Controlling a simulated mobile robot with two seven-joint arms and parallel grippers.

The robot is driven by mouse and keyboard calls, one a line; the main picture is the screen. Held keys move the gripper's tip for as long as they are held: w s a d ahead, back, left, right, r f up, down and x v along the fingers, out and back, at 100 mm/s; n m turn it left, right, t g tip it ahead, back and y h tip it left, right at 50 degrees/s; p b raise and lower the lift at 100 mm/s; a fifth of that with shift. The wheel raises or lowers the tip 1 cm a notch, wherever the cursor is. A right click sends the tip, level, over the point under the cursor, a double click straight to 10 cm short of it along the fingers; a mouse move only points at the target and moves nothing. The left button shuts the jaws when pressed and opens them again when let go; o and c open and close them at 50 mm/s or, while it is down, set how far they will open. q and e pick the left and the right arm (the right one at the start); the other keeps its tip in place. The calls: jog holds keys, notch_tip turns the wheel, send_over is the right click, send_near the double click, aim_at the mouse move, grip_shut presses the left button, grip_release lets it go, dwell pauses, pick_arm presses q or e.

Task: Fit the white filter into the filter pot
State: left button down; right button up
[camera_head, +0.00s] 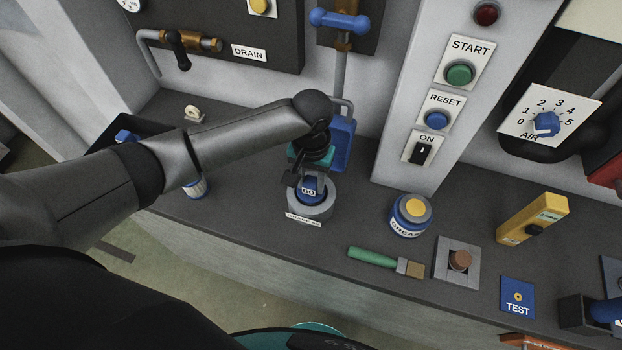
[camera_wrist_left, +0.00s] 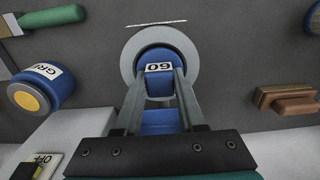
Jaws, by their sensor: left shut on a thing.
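My left gripper (camera_head: 311,180) points down at a grey round pot (camera_head: 327,208) with a white label plate at its front. It is shut on a blue piece marked "60" (camera_head: 308,187), which sits inside the pot's ring. The wrist view shows both fingers (camera_wrist_left: 161,80) on the blue piece (camera_wrist_left: 159,60), within the grey ring (camera_wrist_left: 128,62). How deep the piece sits cannot be told. A small white cylinder with blue on it (camera_head: 196,188) stands left of the pot, partly behind my arm; it may be the white filter. My right gripper is not in view.
A blue-and-yellow grease pot (camera_head: 408,218) stands right of the grey pot. A green-handled brush (camera_head: 380,260) lies in front of it. A blue object (camera_head: 343,143) stands just behind my gripper. A brown block (camera_wrist_left: 287,98) shows in the wrist view.

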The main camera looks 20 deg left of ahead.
pick_arm(q)
jog(key=c, duration=0.5)
grip_release()
notch_tip(320, 180, up, 12)
jog(key=p, duration=0.1)
jog(key=shift+r+p, duration=0.15)
jog(key=shift+p, duration=0.15)
jog(key=shift+d, duration=0.1)
